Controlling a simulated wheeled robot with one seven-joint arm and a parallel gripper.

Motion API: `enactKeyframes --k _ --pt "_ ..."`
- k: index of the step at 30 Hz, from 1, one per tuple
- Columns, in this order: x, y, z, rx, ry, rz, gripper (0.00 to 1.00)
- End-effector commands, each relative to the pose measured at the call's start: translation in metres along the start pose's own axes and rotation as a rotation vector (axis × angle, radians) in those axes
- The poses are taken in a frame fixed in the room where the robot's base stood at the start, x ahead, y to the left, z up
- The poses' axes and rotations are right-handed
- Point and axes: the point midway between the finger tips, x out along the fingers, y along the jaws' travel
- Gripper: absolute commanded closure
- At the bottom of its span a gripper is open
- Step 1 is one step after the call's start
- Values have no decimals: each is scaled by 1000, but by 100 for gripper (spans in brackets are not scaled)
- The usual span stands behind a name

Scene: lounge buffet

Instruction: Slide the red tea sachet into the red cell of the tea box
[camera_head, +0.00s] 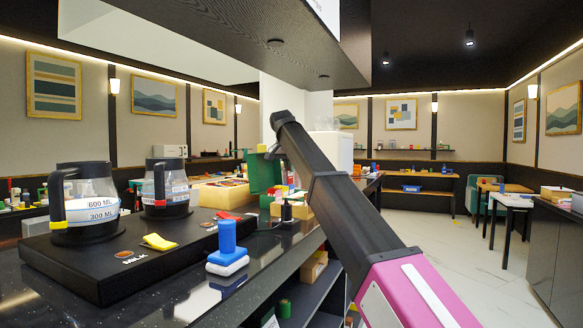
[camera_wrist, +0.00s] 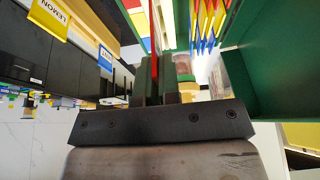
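My gripper (camera_wrist: 155,75) is shut on a thin red sachet (camera_wrist: 154,40), seen edge-on and standing up between the fingers in the wrist view. Beyond it are yellow, red and pale strips, which may be parts of the tea box. Green walls (camera_wrist: 272,75) and a row of yellow, red and blue pointed pieces (camera_wrist: 207,18) show at the upper right. In the head view, my arm reaches to a green box or lid (camera_head: 262,174) on the counter. The gripper there is small and partly hidden, and I cannot make out the sachet or the red cell.
A black stand with two jugs (camera_head: 85,205) fills the counter's left. A blue object on a white block (camera_head: 227,245) stands near the front edge. A tan box with red contents (camera_head: 225,194) is beside the green one.

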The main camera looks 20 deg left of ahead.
Motion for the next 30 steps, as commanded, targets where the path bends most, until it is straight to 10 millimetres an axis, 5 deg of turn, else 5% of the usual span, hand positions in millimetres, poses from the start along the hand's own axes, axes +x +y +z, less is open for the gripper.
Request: enactKeyframes --k 30 --pt "39 0 16 -1 0 0 100"
